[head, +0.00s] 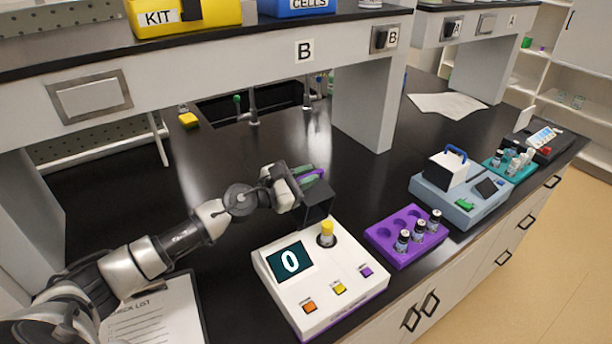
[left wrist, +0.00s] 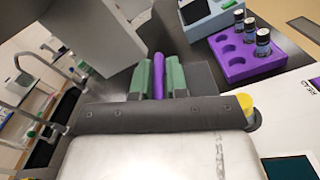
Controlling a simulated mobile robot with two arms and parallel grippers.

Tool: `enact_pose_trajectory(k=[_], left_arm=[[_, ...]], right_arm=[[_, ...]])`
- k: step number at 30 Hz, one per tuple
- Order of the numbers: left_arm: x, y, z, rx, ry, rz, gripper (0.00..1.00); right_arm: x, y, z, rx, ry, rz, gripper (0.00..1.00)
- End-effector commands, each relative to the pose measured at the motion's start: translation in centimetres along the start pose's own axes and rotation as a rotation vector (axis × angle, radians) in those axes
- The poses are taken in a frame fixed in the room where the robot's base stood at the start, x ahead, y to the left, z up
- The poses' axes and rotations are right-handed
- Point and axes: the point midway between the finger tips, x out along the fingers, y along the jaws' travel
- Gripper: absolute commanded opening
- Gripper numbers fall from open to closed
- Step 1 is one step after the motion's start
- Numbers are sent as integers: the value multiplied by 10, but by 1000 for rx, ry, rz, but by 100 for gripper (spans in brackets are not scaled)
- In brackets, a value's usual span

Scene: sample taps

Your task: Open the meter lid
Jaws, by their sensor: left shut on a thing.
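The meter (head: 330,282) is a white box with a dark display reading 0 and orange, yellow and purple buttons on its front. A yellow-capped vial (head: 327,232) stands in its round well; the yellow cap also shows in the left wrist view (left wrist: 245,101). The dark meter lid (head: 318,205) stands raised at the back of the meter, behind the well, which is uncovered. My left gripper (head: 308,173) is at the lid's upper end. Its green fingers are shut on a purple bar (left wrist: 159,75), apparently the lid's handle. My right gripper is not in view.
A purple rack (head: 383,238) with several vials stands right of the meter. Beyond it are a blue-grey device (head: 440,198) and a teal rack (head: 498,172). A checklist (head: 155,315) lies at the front left. A shelf post (head: 362,105) rises behind.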

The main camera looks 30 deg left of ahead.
Motion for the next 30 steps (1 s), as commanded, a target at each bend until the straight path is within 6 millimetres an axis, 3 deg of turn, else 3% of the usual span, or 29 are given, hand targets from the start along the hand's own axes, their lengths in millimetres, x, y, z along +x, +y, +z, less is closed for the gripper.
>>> enact_pose_trajectory(k=[3,4,8,24,30], left_arm=[[0,4,2,9,-3,7,0],[0,4,2,9,-3,7,18],[0,3,2,6,-2,5,36],[-1,0,0,0,0,1,36],[-21,-1,-4,2,3,0,36]], right_arm=[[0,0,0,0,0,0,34],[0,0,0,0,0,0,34],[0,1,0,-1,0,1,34],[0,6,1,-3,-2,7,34],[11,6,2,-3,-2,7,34]])
